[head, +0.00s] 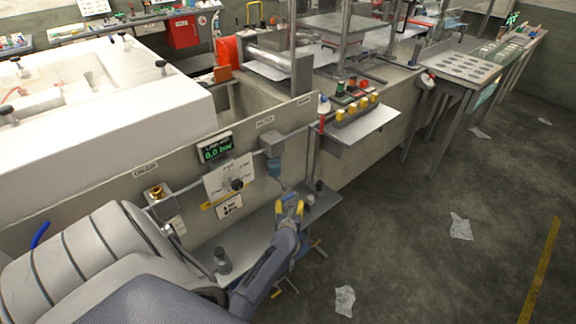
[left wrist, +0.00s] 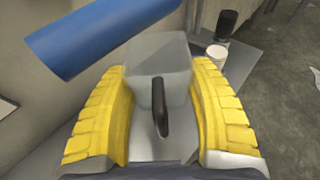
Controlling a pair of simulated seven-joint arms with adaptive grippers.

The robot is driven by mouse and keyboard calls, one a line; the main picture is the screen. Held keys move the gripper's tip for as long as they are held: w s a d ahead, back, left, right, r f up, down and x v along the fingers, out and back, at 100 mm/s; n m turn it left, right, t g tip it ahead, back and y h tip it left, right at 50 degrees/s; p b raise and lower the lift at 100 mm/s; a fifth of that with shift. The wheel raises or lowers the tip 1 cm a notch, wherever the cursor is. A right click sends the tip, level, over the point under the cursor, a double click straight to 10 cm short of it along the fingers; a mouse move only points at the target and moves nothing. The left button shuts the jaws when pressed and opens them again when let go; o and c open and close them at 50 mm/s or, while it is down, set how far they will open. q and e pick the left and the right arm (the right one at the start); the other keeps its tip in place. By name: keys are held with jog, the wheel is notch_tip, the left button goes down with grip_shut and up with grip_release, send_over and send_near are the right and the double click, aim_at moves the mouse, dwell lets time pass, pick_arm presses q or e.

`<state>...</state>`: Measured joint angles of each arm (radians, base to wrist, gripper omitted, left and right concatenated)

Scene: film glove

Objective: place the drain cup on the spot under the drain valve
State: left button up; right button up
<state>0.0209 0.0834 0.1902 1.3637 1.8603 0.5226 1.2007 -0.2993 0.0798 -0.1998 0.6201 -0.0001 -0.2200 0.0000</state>
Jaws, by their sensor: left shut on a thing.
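My left gripper (head: 290,208), with yellow finger pads, is shut on the drain cup. In the left wrist view the drain cup (left wrist: 172,68) is a pale, see-through vessel with a dark handle, held between the pads (left wrist: 160,110). In the head view I cannot make out the cup clearly. The blue drain bowl (head: 274,168) hangs from the pipe just above and left of the gripper. It appears in the left wrist view as a blue cylinder (left wrist: 95,38) close to the cup. I cannot make out the spot beneath it. My right gripper is not in view.
A grey shelf (head: 258,228) runs along the panel below the pipe. A small white-topped cylinder (left wrist: 217,51) and a black one (left wrist: 227,24) stand on it, right of the cup. A gauge display (head: 216,149) reads 0.0 bar. Open floor (head: 400,235) lies right.

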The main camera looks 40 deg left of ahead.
pick_arm(q)
jog(key=shift+f, duration=2.4)
jog(key=shift+f, duration=0.1)
jog(key=o, duration=1.2)
jog(key=shift+f, duration=0.1)
jog(key=v, duration=1.2)
jog(key=s+d+f+m+g+h, duration=0.1)
jog(key=s+d+f+m+h, duration=0.45)
jog(key=f+m, duration=0.7)
jog(key=s+d+f+m+h, duration=0.3)
jog(key=s+d+f+m, duration=0.4)
jog(key=d+f+m, duration=0.5)
jog(key=s+f+m+g, duration=0.3)
jog(key=s+m, duration=0.4)
jog(key=s, duration=0.3)
jog(key=s+a+f+m+g, duration=0.1)
jog(key=s+f+m+g, duration=0.2)
jog(key=s+f+m, duration=0.3)
jog(key=s+f+m+g, duration=0.3)
jog(key=s+m, duration=0.6)
jog(key=s, duration=0.7)
jog(key=shift+s+a+f+m, duration=0.1)
jog(key=shift+a+f+m, duration=0.1)
jog(key=shift+f, duration=0.2)
jog(key=shift+s+a+f+m, duration=0.1)
jog(key=shift+a+f+m, duration=0.05)
jog(key=shift+f, duration=0.2)
